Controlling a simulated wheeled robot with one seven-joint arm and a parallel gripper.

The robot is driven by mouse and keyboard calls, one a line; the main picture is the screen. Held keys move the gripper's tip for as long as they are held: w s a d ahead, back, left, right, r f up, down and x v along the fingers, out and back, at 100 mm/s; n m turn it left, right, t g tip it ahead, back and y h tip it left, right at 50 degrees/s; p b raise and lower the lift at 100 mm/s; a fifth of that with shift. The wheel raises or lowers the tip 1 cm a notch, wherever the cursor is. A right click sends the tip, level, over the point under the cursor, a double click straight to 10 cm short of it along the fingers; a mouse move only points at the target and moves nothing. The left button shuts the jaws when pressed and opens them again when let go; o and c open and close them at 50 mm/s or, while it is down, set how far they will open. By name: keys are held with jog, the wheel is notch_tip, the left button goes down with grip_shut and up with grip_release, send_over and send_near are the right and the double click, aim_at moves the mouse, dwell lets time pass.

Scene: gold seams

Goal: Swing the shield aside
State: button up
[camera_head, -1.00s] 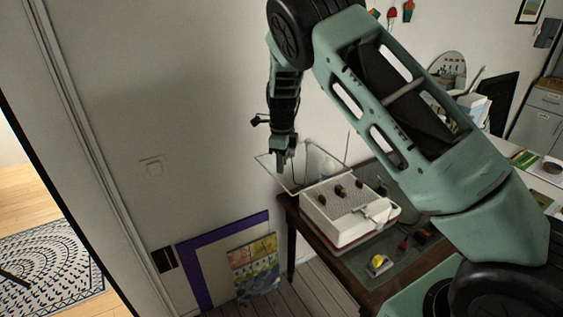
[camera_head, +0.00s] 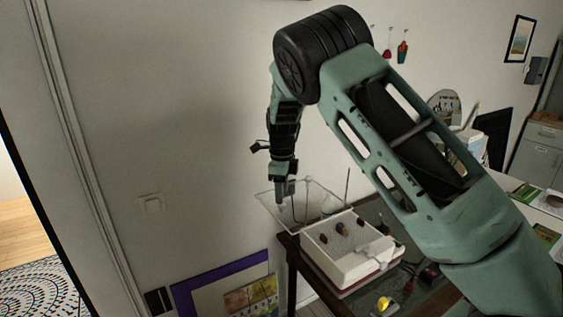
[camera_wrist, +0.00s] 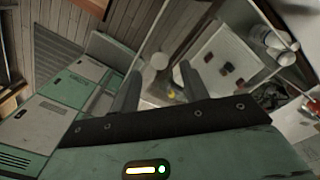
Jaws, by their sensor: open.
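The shield (camera_head: 318,199) is a clear panel with a thin edge, standing tilted out over the left end of a white box-like machine (camera_head: 338,262) in the head view. My gripper (camera_head: 281,201) points down at the left part of the shield. Its fingers overlap the panel in the picture; I cannot tell whether they touch it. In the wrist view my gripper (camera_wrist: 160,84) shows two separated fingers with nothing clearly between them. The white machine top (camera_wrist: 222,62) shows beyond the right finger.
The machine stands on a dark table (camera_head: 398,287) with a yellow item (camera_head: 384,303) in front. Small coloured pieces (camera_head: 342,229) lie on the machine's top. The wall is close behind my gripper. A purple-framed board (camera_head: 205,288) leans at lower left.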

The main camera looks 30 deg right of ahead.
notch_tip(320, 180, up, 14)
jog(key=b, duration=0.3)
jog(key=shift+b, duration=0.4)
